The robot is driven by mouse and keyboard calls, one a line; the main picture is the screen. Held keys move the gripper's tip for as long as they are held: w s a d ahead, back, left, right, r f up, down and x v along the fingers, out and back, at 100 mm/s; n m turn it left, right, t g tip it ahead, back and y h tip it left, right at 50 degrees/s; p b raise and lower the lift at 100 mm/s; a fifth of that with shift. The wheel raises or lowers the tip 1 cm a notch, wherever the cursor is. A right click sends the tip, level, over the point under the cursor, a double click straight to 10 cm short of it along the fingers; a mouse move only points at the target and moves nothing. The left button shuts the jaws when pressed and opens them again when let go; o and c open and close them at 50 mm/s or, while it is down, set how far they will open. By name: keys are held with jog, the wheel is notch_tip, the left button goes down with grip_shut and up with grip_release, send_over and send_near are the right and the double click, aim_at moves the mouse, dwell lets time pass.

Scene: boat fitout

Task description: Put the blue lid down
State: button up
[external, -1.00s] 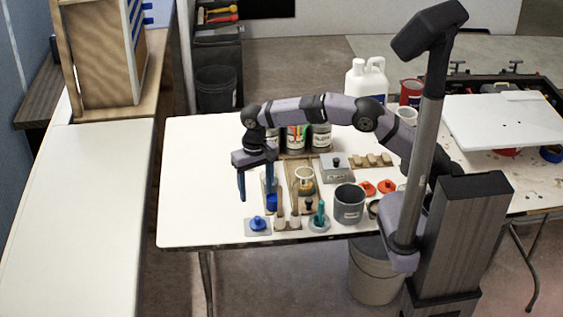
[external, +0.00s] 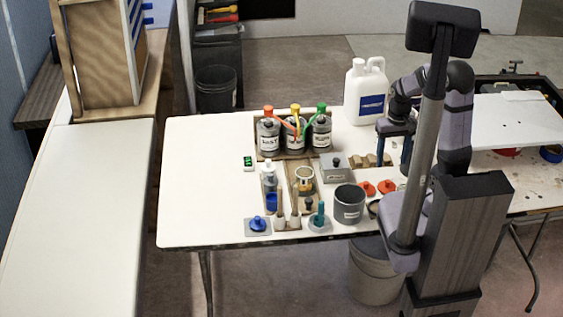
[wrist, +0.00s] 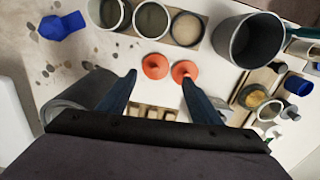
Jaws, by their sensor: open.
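The blue lid (external: 257,223) has a round knob and rests on a small grey square plate at the table's front left in the external view. It sits upright and apart from my gripper. My gripper (external: 392,166) is open and empty on the right side of the table, far from the lid and partly behind my own column. In the wrist view my gripper (wrist: 158,78) shows two spread blue fingers with nothing between the tips. I cannot make out the blue lid for sure in the wrist view.
Orange lids (wrist: 155,66) lie just beyond the fingertips. A large grey can (external: 349,204), a blue cup (external: 272,202) and a teal-handled tool (external: 320,214) stand along the front. Labelled bottles (external: 295,135) and a white jug (external: 366,92) stand behind. The table's left end is clear.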

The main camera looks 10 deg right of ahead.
jog(key=s+d+f, duration=0.2)
jog(key=s+d, duration=0.4)
jog(key=shift+s+d+m, duration=0.2)
jog(key=shift+s+m, duration=0.1)
jog(key=shift+m, duration=0.1)
jog(key=shift+f, duration=0.1)
notch_tip(320, 180, up, 6)
jog(key=p, duration=0.6)
jog(key=shift+f, duration=0.1)
